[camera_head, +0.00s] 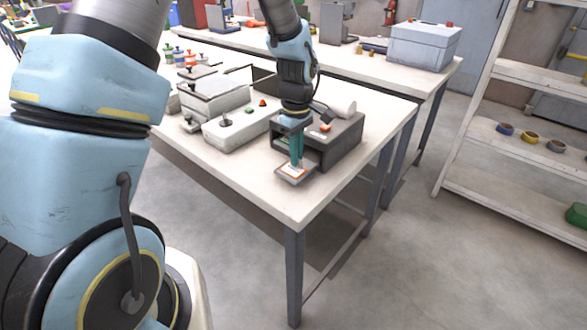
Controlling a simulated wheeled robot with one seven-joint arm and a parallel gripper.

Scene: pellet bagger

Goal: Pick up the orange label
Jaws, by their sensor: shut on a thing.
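The orange label (292,172), a small piece with a pale middle and orange edging, is at the front of a dark grey boxy machine (343,143) near the table's front right corner. My gripper (297,162) points down from above with teal fingers. It is shut on the label, and the fingertips cover part of it. The label is over or on a small grey ledge (295,181) at the machine's front. I cannot tell if it is lifted clear of the ledge.
The white table (289,208) also carries a grey control box (236,128) with a red button, left of the machine. A back table holds a grey-blue case (424,46). White shelves (500,162) with several tape rolls stand at right. The floor between is clear.

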